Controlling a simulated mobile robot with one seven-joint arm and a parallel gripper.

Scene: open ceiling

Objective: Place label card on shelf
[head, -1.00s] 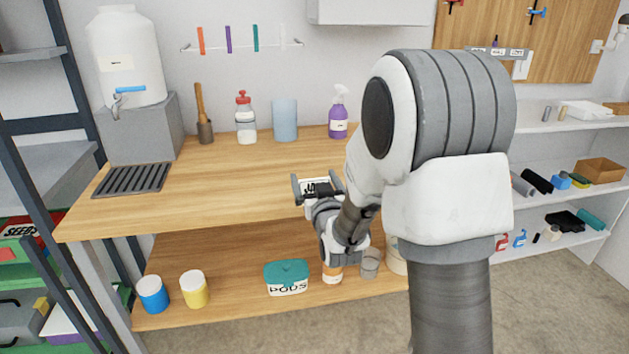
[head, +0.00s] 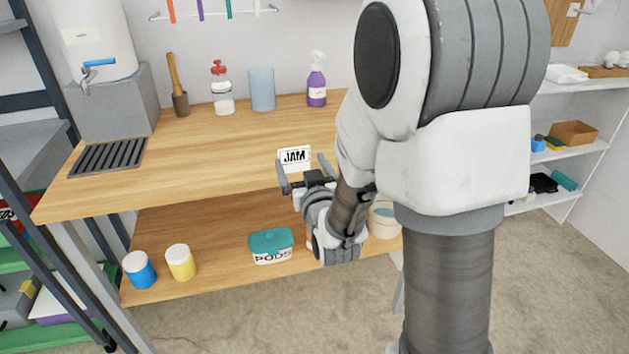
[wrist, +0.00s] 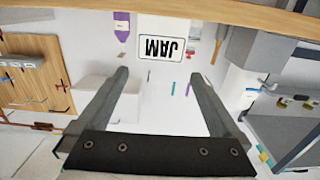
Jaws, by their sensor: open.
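My gripper (head: 302,165) is in front of the shelf's front edge. Its two fingers are spread apart, and in the wrist view the space between them (wrist: 160,74) is empty. My arm hides part of the shelf's right side.
The lower shelf holds a teal-lidded PODS box (head: 271,246), a yellow jar (head: 181,262) and a blue jar (head: 139,270). At the back of the upper shelf stand a purple spray bottle (head: 317,82), a blue cup (head: 262,90) and a red-topped bottle (head: 222,90). The upper shelf's middle is clear.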

